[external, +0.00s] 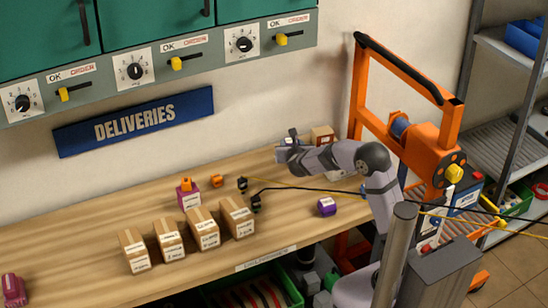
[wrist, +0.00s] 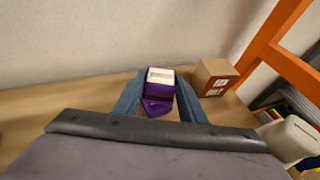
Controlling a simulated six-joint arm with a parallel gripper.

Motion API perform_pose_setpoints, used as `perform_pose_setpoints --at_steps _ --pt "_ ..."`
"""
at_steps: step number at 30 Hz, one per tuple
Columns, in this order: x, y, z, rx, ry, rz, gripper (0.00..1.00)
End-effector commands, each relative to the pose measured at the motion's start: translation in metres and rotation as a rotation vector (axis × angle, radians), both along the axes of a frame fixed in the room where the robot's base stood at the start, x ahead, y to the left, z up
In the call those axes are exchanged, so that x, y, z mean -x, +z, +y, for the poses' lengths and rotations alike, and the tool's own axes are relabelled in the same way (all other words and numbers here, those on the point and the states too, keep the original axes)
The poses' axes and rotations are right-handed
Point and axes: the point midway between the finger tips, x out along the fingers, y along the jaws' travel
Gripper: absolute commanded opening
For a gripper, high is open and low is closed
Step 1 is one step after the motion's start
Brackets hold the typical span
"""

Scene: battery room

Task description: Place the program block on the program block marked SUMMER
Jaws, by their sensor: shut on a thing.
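My gripper (wrist: 158,100) shows its two blue fingers in the wrist view, shut on a dark purple block (wrist: 155,108). A purple block with a white label on top (wrist: 159,79) shows just beyond it, between the fingertips. I cannot tell whether the two touch or are stacked. In the external view my gripper (external: 283,152) is over the back of the bench near the wall, and its fingertips and what they hold are mostly hidden. Another purple block with a white label (external: 326,206) lies on the bench near the front. No SUMMER marking can be read.
A brown box (external: 322,136) stands close by, also seen in the wrist view (wrist: 213,77). Several cardboard boxes (external: 203,229) stand in a row at the left. A magenta block (external: 188,195) carries an orange piece. Dark cables cross the bench. An orange frame (external: 403,70) stands right.

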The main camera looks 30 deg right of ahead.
Motion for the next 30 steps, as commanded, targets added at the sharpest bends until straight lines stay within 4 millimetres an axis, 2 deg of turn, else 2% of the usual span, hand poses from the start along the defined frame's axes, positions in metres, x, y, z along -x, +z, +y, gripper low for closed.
perform_pose_setpoints --at_steps 8,9,11,25,30 --pt "0.000 -0.004 0.000 0.000 0.000 -0.001 0.14" --pt "0.000 -0.003 0.000 -0.001 0.000 0.000 0.42" --pt "0.000 -0.003 0.000 -0.001 0.000 0.000 0.56" --pt "0.000 0.003 0.000 0.000 0.000 0.000 0.56" --pt "0.018 0.009 0.009 -0.001 0.004 -0.002 0.56"
